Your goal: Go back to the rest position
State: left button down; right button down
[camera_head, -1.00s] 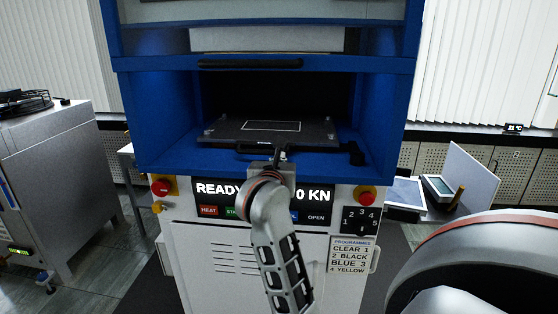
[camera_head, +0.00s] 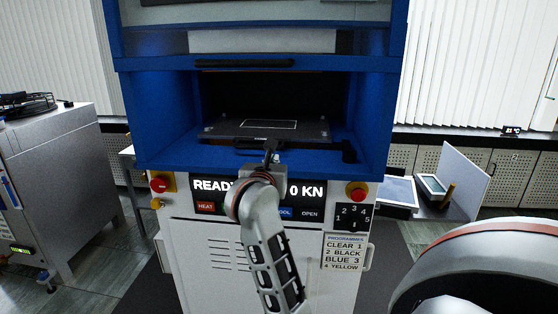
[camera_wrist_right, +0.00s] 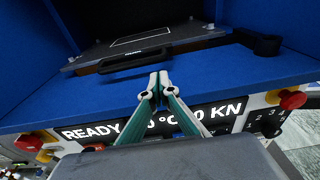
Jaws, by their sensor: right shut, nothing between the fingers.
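The blue and white press (camera_head: 373,130) stands straight ahead, its chamber open at the front. A dark platen with a white rectangle outline (camera_head: 268,125) lies inside and also shows in the wrist view (camera_wrist_right: 150,38). Its display reads READY and 0 KN. My right gripper (camera_head: 271,156) is in front of the chamber's lower edge, below the platen's black handle (camera_head: 262,144). In the wrist view its green fingers meet at the tips (camera_wrist_right: 158,78), shut and empty, apart from the handle (camera_wrist_right: 135,60). My left gripper is not in view.
Red buttons (camera_head: 162,183) flank the display, with a programme dial (camera_head: 353,217) at the right. A grey cabinet (camera_head: 60,165) stands at left. A side table with devices (camera_head: 430,188) is at right. Dark mat and tiled floor surround the press.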

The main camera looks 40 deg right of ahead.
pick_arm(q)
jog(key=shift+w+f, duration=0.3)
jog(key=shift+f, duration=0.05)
pick_arm(e)
jog(key=v, duration=0.9)
jog(key=shift+a, duration=0.1)
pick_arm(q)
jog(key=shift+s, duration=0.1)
pick_arm(e)
jog(key=shift+s, duration=0.1)
